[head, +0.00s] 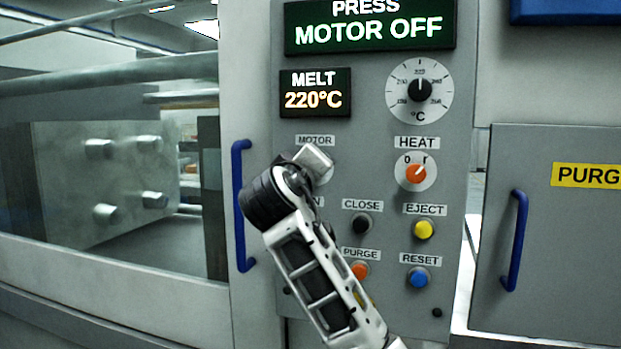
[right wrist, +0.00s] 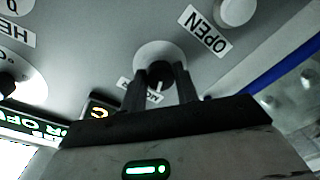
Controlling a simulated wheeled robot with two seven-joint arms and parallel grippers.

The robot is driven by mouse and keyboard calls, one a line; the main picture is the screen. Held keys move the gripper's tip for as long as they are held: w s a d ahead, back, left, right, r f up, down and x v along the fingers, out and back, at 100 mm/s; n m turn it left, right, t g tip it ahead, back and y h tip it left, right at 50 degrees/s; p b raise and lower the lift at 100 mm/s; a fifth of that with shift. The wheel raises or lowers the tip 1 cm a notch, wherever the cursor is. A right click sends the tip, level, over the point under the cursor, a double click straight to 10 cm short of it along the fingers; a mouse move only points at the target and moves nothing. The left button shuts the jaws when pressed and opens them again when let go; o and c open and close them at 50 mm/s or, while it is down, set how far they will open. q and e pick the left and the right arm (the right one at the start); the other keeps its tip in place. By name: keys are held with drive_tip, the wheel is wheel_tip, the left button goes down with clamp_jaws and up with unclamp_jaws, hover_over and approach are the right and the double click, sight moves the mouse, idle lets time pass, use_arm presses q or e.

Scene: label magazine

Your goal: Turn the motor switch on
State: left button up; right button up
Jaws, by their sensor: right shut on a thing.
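The motor switch is a dark knob (right wrist: 158,72) on a round pale plate under the MOTOR label (head: 315,141). In the head view my right gripper (head: 313,161) covers most of the switch, and only part of the pale plate shows. In the right wrist view the two dark fingers of my right gripper (right wrist: 160,82) stand on either side of the knob, shut on it. A sign (head: 370,26) above reads PRESS MOTOR OFF. My left gripper is not in view.
The heat switch (head: 416,173) is just right of my gripper. Below are the black CLOSE (head: 360,223), yellow EJECT (head: 423,229), orange PURGE (head: 360,269) and blue RESET (head: 418,277) buttons. A blue door handle (head: 239,205) stands close on the left.

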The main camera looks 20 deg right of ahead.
use_arm(q)
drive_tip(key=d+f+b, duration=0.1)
drive_tip(key=b, duration=0.3)
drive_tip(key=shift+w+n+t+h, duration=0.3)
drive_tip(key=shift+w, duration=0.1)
use_arm(e)
drive_tip(key=m, duration=1.1)
drive_tip(key=shift+a+f+h, duration=0.1)
drive_tip(key=shift+h, duration=0.3)
drive_tip(key=shift+m, duration=0.4)
drive_tip(key=o, duration=1)
drive_tip(key=shift+c, duration=0.2)
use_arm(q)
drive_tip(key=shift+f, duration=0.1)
